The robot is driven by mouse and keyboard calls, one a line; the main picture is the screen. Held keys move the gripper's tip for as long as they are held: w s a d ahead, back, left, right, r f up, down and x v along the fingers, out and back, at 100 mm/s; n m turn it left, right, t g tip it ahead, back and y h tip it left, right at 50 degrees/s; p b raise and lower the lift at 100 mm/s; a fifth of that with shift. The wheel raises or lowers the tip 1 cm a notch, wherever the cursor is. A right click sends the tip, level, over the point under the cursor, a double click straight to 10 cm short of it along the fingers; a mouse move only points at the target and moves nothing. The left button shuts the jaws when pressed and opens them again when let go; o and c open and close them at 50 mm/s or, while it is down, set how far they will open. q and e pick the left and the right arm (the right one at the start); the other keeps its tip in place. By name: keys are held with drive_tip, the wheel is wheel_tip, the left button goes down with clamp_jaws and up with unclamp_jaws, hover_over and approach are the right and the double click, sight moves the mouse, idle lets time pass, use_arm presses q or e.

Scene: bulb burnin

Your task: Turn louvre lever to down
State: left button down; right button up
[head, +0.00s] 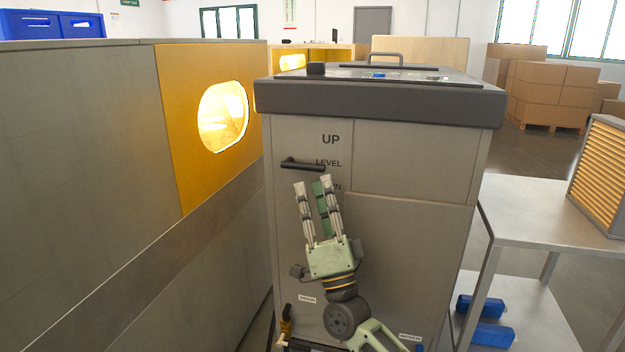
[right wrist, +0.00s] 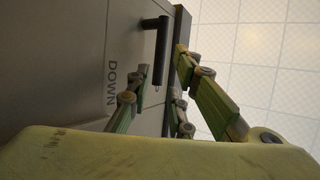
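The louvre lever (head: 302,164) is a short black bar on the front of the grey cabinet. It lies about level, beside the LEVEL label, with UP above and the DOWN label partly hidden by my fingers. My right gripper (head: 315,183) is open and empty just below the lever, fingers pointing up, apart from it as far as I can tell. In the right wrist view the lever (right wrist: 161,50) and the DOWN label (right wrist: 111,82) show ahead of the open fingers (right wrist: 162,85). My left gripper is not in view.
The grey cabinet (head: 410,220) has a dark top with a handle. A long grey wall with a yellow panel (head: 190,130) and glowing window stands at left. A metal table (head: 530,215) with a slatted filter (head: 600,175) is at right, with blue boxes (head: 490,334) below.

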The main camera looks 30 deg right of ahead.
sight(305, 164)
drive_tip(key=shift+x, duration=2.15)
drive_tip(key=shift+c, duration=0.6)
clamp_jaws()
drive_tip(key=shift+f, duration=0.1)
